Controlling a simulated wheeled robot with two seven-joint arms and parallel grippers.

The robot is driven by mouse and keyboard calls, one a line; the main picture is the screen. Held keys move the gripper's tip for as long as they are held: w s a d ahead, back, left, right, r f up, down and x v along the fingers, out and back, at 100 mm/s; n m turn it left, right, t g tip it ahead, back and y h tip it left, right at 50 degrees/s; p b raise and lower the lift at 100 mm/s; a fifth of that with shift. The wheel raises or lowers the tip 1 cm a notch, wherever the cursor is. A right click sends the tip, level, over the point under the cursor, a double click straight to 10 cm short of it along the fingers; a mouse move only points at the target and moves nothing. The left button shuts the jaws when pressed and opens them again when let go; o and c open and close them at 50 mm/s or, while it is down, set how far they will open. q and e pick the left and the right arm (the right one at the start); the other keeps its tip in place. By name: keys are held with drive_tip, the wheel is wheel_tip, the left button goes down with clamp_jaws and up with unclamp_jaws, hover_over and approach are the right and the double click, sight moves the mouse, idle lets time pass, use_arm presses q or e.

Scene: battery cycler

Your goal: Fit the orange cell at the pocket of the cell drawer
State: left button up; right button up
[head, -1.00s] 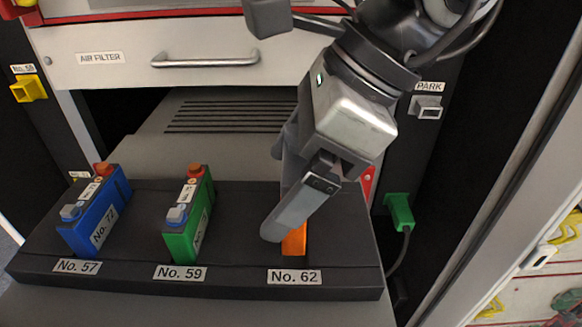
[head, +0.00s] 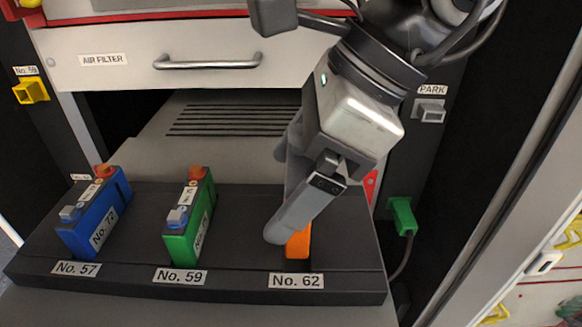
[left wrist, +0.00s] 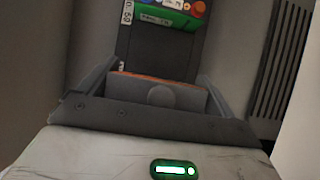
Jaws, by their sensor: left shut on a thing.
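The orange cell (head: 298,243) is at the No. 62 position of the dark cell drawer (head: 140,283), mostly hidden behind my left gripper. My left gripper (head: 284,228) comes down from the upper right and is shut on the cell. In the left wrist view, a thin orange strip of the cell (left wrist: 150,77) shows between the fingers. The cell's lower end is close to the No. 62 label (head: 296,281). The pocket is mostly hidden, so I cannot tell how deep the cell sits in it. My right gripper is not in view.
A green cell (head: 190,215) stands at No. 59 and a blue cell (head: 92,212) at No. 57. The air filter panel with a handle (head: 208,62) is behind. A green plug with a cable (head: 402,216) and a PARK socket (head: 430,113) are to the right.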

use_arm(q)
drive_tip(key=shift+b, duration=0.3)
drive_tip(key=shift+f, duration=0.15)
idle(0.3)
drive_tip(key=shift+f+b, duration=2.1)
drive_tip(key=shift+b, duration=0.3)
drive_tip(key=o, duration=1.1)
drive_tip(key=shift+c, duration=0.2)
